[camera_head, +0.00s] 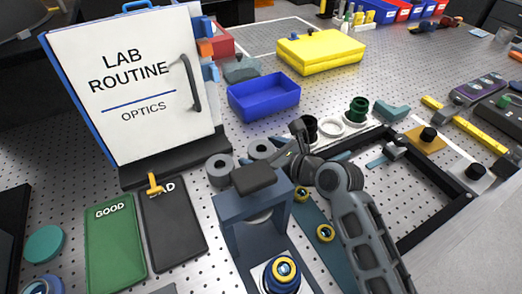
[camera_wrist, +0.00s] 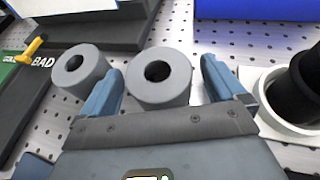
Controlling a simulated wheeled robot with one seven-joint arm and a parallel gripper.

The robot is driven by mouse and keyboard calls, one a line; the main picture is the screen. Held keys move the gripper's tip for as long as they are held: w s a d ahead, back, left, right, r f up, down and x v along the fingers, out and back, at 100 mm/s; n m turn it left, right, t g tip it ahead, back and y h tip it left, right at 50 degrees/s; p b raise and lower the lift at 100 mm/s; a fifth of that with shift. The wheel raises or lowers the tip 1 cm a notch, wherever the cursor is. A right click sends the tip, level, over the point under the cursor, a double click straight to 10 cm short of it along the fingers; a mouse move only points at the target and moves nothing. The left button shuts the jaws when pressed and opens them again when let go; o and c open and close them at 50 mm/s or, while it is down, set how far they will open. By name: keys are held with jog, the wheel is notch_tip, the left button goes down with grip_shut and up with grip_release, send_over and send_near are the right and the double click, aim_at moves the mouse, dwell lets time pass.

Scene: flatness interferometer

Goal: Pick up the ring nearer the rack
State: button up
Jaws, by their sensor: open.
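Two thick grey rings stand close together on the perforated table: a left ring (camera_head: 220,168) and a right ring (camera_head: 260,149). In the wrist view the left ring (camera_wrist: 82,70) lies just outside my left finger. The right ring (camera_wrist: 158,88) lies between and ahead of the fingers of my open gripper (camera_wrist: 163,78). The fingers are apart, with nothing held. In the head view my gripper (camera_head: 284,148) is beside the right ring, its fingertips partly hidden. I cannot tell for sure which object is the rack.
A LAB ROUTINE board (camera_head: 135,85) stands behind left. GOOD (camera_head: 114,240) and BAD (camera_head: 172,225) mats lie at front left. A blue tray (camera_head: 264,97) sits behind the rings. A white ring (camera_head: 330,126) and a dark green cylinder (camera_head: 357,110) stand to the right.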

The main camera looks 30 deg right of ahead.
jog(key=shift+w+a+f, duration=0.15)
jog(key=shift+w, duration=0.1)
jog(key=shift+c, duration=0.3)
jog(key=c, duration=1)
